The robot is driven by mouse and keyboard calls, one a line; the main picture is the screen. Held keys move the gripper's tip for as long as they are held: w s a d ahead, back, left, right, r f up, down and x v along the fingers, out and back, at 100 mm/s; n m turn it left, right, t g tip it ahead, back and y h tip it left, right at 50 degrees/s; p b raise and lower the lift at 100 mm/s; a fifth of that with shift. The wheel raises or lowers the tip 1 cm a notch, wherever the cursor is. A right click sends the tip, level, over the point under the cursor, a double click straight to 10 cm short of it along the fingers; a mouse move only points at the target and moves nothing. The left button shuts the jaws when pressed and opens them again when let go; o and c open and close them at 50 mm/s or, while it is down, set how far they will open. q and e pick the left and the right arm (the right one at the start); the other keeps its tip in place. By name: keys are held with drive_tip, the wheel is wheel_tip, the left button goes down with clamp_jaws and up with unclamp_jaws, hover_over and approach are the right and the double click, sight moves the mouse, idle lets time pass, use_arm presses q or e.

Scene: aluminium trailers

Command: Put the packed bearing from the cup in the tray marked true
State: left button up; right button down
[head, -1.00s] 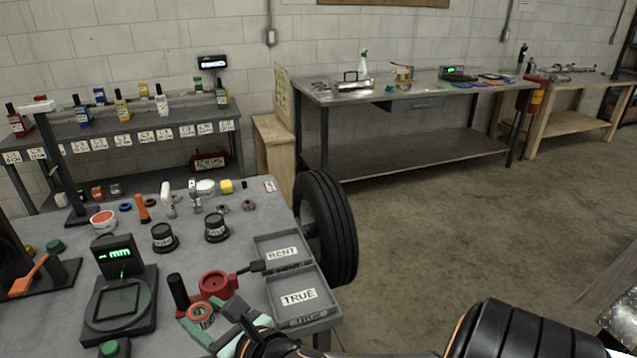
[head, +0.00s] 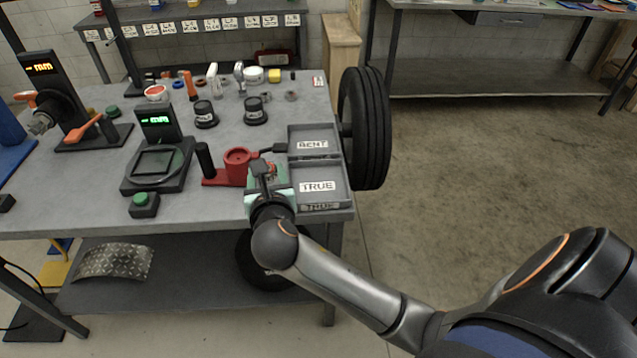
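The red cup (head: 237,160) stands on the grey bench, on a red base with a black handle. My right gripper (head: 268,178) is just right of and in front of the cup, at the left edge of the tray marked TRUE (head: 328,197). Its green-tipped fingers are around the packed bearing (head: 272,169), of which only a small reddish patch shows; the gripper and wrist hide the rest. The visible floor of the TRUE tray around its label is bare. My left gripper is not in view.
The tray marked BENT (head: 314,134) adjoins the TRUE tray behind. A gauge with a green display (head: 158,122) and a green-button box (head: 144,204) stand to the left. Two black weights (head: 255,111) are behind the cup. A tyre (head: 366,128) stands beyond the bench's right edge.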

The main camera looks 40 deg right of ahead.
drive_tip(key=w+d+f, duration=0.1)
drive_tip(key=d+f, duration=0.3)
drive_tip(key=d, duration=0.5)
drive_tip(key=b, duration=0.2)
hover_over(318, 194)
drive_tip(key=f, duration=0.5)
drive_tip(key=shift+w+a+f, duration=0.1)
drive_tip(key=shift+a+f, duration=0.05)
drive_tip(key=shift+a, duration=0.15)
drive_tip(key=shift+d+f+b, duration=0.2)
drive_tip(key=shift+f, duration=0.75)
drive_tip(key=shift+d+f+b, duration=0.15)
drive_tip(key=shift+f, duration=0.8)
drive_tip(key=shift+f, duration=0.15)
drive_tip(key=shift+c, duration=1.3)
unclamp_jaws()
